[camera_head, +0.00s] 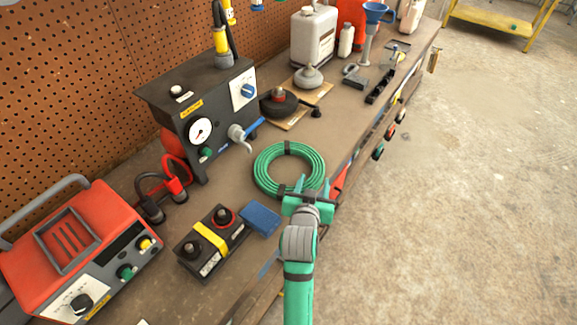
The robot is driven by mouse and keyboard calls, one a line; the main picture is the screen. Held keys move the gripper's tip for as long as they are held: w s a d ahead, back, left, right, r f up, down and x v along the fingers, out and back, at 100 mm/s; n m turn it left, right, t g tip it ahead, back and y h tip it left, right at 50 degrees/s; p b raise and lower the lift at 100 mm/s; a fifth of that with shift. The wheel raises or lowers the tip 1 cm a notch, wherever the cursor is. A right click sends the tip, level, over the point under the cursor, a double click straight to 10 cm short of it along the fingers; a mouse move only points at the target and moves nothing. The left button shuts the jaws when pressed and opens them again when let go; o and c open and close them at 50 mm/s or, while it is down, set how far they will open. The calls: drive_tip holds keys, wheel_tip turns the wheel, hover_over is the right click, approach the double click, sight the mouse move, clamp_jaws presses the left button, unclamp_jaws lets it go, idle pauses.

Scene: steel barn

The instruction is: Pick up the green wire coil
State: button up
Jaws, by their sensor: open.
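My gripper hides a small part of the coil.
Left of the coil stands a dark gauge box (205,115) with a tap. Nearer are a battery (212,240) with a yellow strap, a blue block (260,219) and a red charger (75,250). Behind are a black round part (280,103) and a white jug (313,38).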

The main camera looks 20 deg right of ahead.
sight(317, 172)
drive_tip(key=shift+x, duration=3.95)
drive_tip(key=shift+c, duration=0.2)
drive_tip(key=shift+r, duration=0.1)
clamp_jaws()
wheel_tip(317, 172, up, 3)
drive_tip(key=shift+r, duration=0.1)
drive_tip(key=s+a+r, duration=0.1)
drive_tip(key=s+r, duration=0.9)
drive_tip(key=s, duration=0.4)
